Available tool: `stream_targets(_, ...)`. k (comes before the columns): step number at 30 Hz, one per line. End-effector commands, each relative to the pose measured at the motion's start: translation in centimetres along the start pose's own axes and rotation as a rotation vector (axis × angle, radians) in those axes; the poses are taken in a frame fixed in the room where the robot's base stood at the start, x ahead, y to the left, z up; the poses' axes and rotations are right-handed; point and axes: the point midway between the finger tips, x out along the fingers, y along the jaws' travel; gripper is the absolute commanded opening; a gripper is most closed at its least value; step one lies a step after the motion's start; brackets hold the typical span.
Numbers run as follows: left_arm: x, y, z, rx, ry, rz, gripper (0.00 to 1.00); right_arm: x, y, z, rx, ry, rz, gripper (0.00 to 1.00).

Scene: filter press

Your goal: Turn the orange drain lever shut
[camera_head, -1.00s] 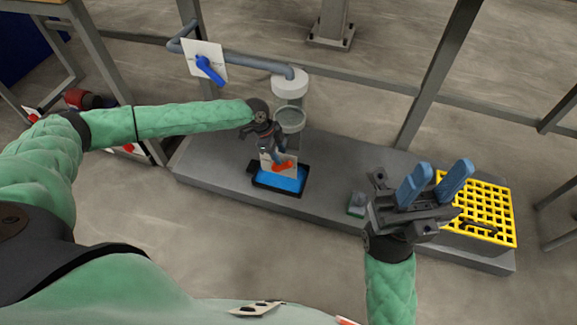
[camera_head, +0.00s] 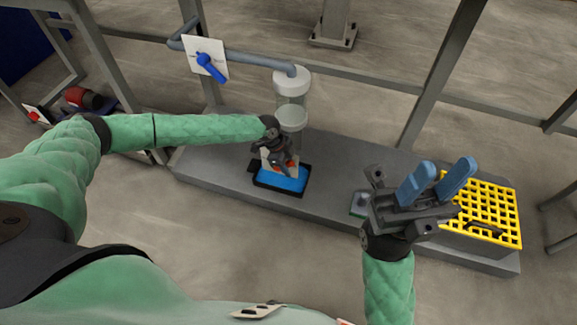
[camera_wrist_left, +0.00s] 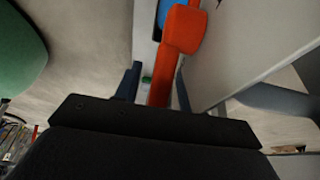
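The orange drain lever (camera_wrist_left: 184,30) fills the top middle of the left wrist view, its stem running down between my left gripper's fingers (camera_wrist_left: 156,84). A gap shows on the stem's left; the right finger is close to or touching it. The gripper looks open around the lever. In the head view, my left gripper (camera_head: 284,158) is over the lever at the foot of the clear filter column (camera_head: 291,108) and hides most of it. My right gripper (camera_head: 437,184) is open and empty, with its blue fingers apart, at the right.
A black tray with a blue inside (camera_head: 281,181) sits below the lever. A blue handle (camera_head: 211,67) is on a white plate on the pipe at the back. A yellow grid crate (camera_head: 488,215) stands on the right end of the grey plinth (camera_head: 220,167). A green-based item (camera_head: 360,204) lies beside my right gripper.

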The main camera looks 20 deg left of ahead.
Motion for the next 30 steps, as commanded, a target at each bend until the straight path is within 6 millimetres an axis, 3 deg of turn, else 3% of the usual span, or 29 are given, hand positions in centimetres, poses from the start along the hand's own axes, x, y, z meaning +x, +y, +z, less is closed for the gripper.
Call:
stream_targets(4, 0.0, 0.0, 0.0, 0.0, 0.0, 0.0, 0.38, 0.0, 0.0, 0.0, 0.0, 0.0, 0.0, 0.36)
stream_targets(10, 0.0, 0.0, 0.0, 0.0, 0.0, 0.0, 0.0, 0.0, 0.0, 0.0, 0.001, 0.0, 0.0, 0.36)
stream_targets(22, -0.1, 0.1, 0.2, -0.003, 0.029, 0.001, 0.0, -0.3, 0.0, 0.0, 0.005, -0.002, 0.003, 0.36)
stream_targets(30, -0.4, 0.1, 0.7, -0.005, 0.169, 0.001, 0.0, -1.3, -0.3, 0.3, 0.035, 0.003, 0.016, 0.36)
